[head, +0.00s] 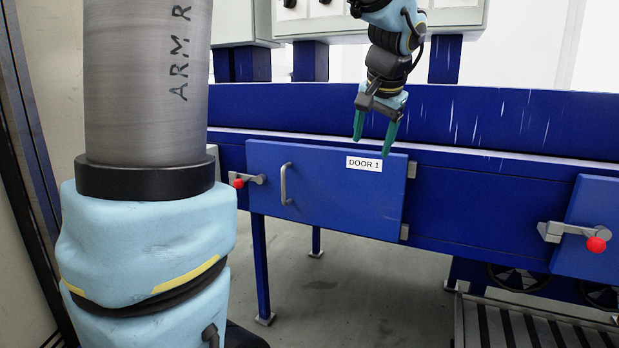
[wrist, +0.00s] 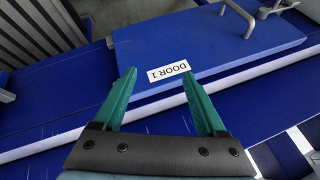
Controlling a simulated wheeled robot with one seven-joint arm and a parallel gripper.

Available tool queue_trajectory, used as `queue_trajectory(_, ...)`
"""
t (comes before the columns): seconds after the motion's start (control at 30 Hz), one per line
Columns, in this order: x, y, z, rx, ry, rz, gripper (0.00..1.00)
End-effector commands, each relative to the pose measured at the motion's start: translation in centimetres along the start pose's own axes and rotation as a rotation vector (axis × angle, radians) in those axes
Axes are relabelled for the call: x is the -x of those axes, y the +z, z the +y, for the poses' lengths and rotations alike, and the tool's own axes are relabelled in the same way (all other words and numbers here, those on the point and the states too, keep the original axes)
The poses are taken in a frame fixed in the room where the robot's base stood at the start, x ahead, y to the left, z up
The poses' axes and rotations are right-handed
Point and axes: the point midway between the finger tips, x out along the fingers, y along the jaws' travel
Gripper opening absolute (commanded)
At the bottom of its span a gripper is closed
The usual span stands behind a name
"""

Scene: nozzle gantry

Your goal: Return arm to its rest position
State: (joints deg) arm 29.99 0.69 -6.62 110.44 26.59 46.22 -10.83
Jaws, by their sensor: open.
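My gripper (head: 372,138) hangs at the upper middle of the head view, in front of the blue machine and just above the DOOR 1 label. Its two green fingers are apart with nothing between them. In the wrist view my gripper (wrist: 160,92) also shows open and empty, with the DOOR 1 label beyond the fingertips. My light-blue arm and its grey link marked "ARM R" fill the left of the head view.
The blue door (head: 325,210) looks shut, with a grey handle (head: 286,184) and a red-knobbed latch (head: 240,182) at its left. Another red-knobbed latch (head: 595,244) is at the right. A slatted grey platform (head: 525,328) lies at the lower right. Bare floor shows below the door.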

Motion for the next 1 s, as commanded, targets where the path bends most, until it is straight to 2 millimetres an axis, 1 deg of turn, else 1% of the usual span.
queue_trajectory(0.03, -2.5, 3.3, -0.8, 0.048, 0.026, -0.058, 0.74)
queue_trajectory(0.07, -3.8, 5.1, -1.1, 0.077, 0.043, -0.085, 0.74)
queue_trajectory(0.1, -5.3, 7.6, -1.3, 0.117, 0.065, -0.121, 0.74)
queue_trajectory(0.17, -7.3, 11.4, -1.6, 0.188, 0.097, -0.172, 0.74)
queue_trajectory(0.2, -8.5, 14.1, -1.7, 0.238, 0.115, -0.205, 0.74)
queue_trajectory(0.27, -9.8, 17.8, -1.6, 0.314, 0.14, -0.247, 0.74)
queue_trajectory(0.3, -10.5, 20.2, -1.5, 0.365, 0.154, -0.274, 0.74)
queue_trajectory(0.4, -11.6, 25.0, -0.9, 0.479, 0.177, -0.324, 0.74)
queue_trajectory(0.5, -12.0, 28.3, -0.4, 0.557, 0.188, -0.357, 0.74)
queue_trajectory(0.57, -12.1, 29.4, -0.1, 0.587, 0.19, -0.367, 0.74)
queue_trajectory(0.63, -12.1, 30.0, 0.0, 0.604, 0.192, -0.373, 0.74)
queue_trajectory(1.0, -12.1, 30.0, 0.0, 0.604, 0.192, -0.373, 0.74)
